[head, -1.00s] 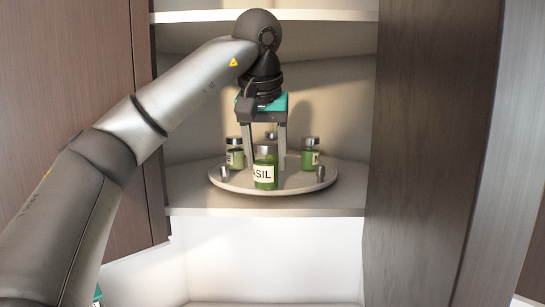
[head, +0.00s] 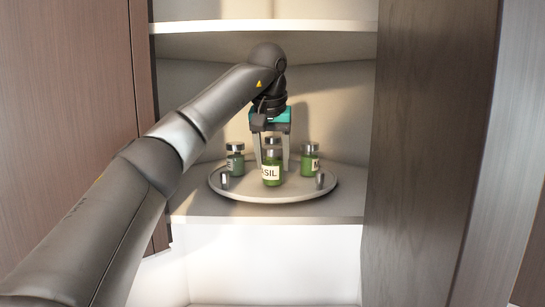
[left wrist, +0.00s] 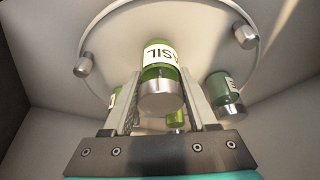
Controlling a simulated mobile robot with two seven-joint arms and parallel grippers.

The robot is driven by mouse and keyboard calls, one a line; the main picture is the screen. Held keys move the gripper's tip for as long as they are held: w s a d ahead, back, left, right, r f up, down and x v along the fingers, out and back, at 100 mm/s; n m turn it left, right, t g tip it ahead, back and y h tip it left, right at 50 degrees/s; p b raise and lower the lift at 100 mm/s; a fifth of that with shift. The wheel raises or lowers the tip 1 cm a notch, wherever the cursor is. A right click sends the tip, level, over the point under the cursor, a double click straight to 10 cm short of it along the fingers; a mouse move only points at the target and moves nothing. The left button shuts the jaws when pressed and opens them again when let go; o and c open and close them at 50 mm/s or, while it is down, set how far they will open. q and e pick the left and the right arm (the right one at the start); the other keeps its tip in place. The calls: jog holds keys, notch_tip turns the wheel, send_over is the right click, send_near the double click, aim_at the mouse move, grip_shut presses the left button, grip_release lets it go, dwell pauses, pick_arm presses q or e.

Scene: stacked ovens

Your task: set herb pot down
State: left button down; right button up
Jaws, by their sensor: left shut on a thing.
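My left gripper (head: 272,153) reaches into the cupboard from above and is shut on the herb pot, a small green jar labelled BASIL (head: 271,174) with a silver lid. In the left wrist view the basil jar (left wrist: 161,75) sits between the two fingers, its lid toward the gripper's palm. The jar is upright over the front part of a round pale turntable (head: 240,194). I cannot tell whether its base touches the turntable. My right gripper is not in view.
Other green jars stand on the turntable: one at left (head: 235,160), one at right (head: 310,160), and one behind the basil. Short metal knobs (head: 320,181) rise at the rim. The turntable is on a shelf (head: 300,213) between dark cupboard panels, with another shelf (head: 215,40) above.

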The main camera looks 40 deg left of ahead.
aim_at(271, 174)
pick_arm(q)
jog(key=shift+s+f, duration=0.1)
jog(key=shift+f, duration=0.15)
jog(key=shift+f, duration=0.15)
jog(key=shift+c, duration=1)
grip_release()
jog(key=shift+r, duration=0.25)
jog(key=s+d+b, duration=0.2)
jog(key=shift+s+r, duration=0.3)
jog(key=shift+s, duration=0.1)
jog(key=s+d, duration=0.5)
jog(key=s, duration=0.2)
jog(key=shift+s+r, duration=0.15)
jog(key=shift+s, duration=0.1)
